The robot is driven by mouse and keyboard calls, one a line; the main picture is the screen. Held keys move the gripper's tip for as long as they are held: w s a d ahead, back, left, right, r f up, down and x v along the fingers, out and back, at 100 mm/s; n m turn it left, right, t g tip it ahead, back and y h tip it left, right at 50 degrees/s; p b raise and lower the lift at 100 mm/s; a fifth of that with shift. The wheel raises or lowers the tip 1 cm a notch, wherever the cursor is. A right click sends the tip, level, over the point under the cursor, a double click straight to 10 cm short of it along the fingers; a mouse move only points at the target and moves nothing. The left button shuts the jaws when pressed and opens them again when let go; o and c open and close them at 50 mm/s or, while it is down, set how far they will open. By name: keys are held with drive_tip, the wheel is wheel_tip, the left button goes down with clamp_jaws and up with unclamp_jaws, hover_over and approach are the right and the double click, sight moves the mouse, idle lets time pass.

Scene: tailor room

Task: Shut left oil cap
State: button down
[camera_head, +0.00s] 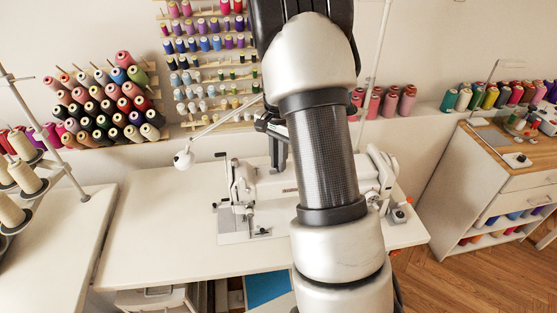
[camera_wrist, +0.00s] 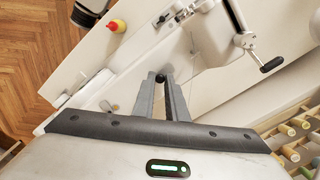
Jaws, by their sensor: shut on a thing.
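The white sewing machine (camera_head: 275,187) stands on the white table, partly hidden behind my arm. My gripper (camera_head: 280,174) points down over the machine's top at its left part. In the wrist view, my gripper's (camera_wrist: 161,80) two grey fingers converge and are shut on a small dark round piece (camera_wrist: 160,76), which looks like the left oil cap. The fingers hide much of it, and I cannot tell how far it is closed. The machine body (camera_wrist: 212,38) also shows in the wrist view, above and right of the fingertips.
A crank with a black knob (camera_wrist: 272,64) sticks out right of the fingers in the wrist view. The table's left part (camera_head: 155,235) is clear.

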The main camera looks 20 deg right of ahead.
drive_tip(key=shift+r, duration=0.1)
drive_tip(key=c, duration=1.8)
unclamp_jaws()
wheel_tip(320, 180, up, 17)
drive_tip(key=shift+r, duration=0.2)
